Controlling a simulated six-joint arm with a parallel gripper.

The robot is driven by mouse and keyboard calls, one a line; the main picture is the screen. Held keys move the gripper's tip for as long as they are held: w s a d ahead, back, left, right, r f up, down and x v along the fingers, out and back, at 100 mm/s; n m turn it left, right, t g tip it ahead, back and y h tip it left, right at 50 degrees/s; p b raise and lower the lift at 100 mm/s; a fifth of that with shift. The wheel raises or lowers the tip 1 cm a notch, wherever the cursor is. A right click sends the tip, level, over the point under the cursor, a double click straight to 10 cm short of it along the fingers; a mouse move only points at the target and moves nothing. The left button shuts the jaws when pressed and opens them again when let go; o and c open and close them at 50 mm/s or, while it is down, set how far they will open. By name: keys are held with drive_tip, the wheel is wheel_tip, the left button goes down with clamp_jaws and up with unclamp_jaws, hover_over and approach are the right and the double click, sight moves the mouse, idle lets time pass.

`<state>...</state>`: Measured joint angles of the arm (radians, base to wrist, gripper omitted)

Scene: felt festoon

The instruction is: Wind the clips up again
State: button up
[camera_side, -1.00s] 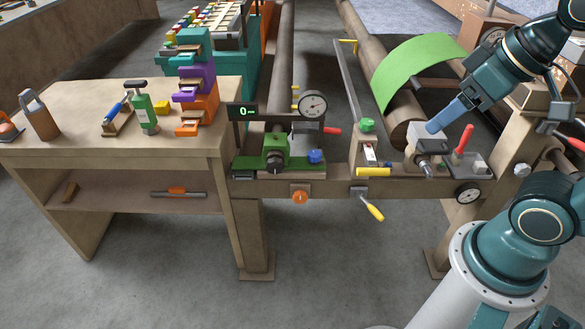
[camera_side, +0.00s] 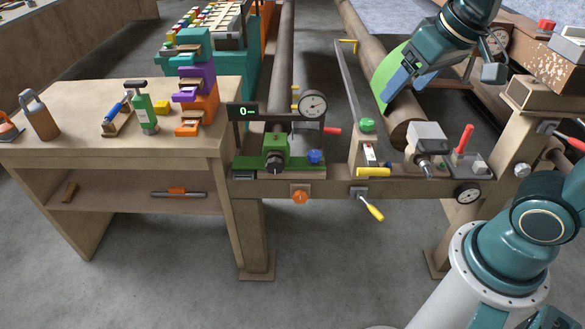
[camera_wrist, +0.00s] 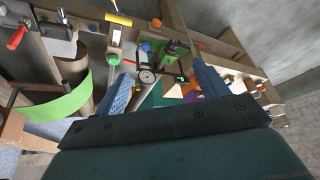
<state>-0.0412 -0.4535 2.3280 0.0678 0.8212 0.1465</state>
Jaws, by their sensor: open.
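My gripper (camera_side: 392,92) is open and empty, in the air above the rollers and in front of the green felt sheet (camera_side: 383,70). In the wrist view its two blue fingers stand wide apart (camera_wrist: 163,88). I cannot tell for sure which parts are the clips. A crank with a yellow handle (camera_side: 373,210) hangs on the front beam, apart from my gripper. An orange knob (camera_side: 300,197) is left of it. A green clamp-like device (camera_side: 277,150) sits on the beam and also shows in the wrist view (camera_wrist: 170,48).
A dial gauge (camera_side: 312,105) and a green knob (camera_side: 367,125) rise from the frame. A grey block with a spindle (camera_side: 428,138) and a red lever (camera_side: 464,140) stand at the right. Coloured blocks (camera_side: 197,95) are stacked on the wooden bench (camera_side: 75,125). The floor in front is clear.

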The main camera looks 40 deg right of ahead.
drive_tip(key=w+f+m, duration=0.2)
drive_tip(key=w, duration=0.8)
drive_tip(key=m+g+h, duration=0.2)
drive_tip(key=m+h, duration=0.1)
drive_tip(key=m, duration=0.2)
hover_over(275, 162)
drive_tip(key=s+a, duration=0.3)
wheel_tip(275, 162, down, 25)
drive_tip(key=shift+a+f, duration=0.15)
drive_tip(key=shift+f, duration=0.25)
drive_tip(key=shift+f, duration=0.1)
drive_tip(key=shift+x, duration=6.8)
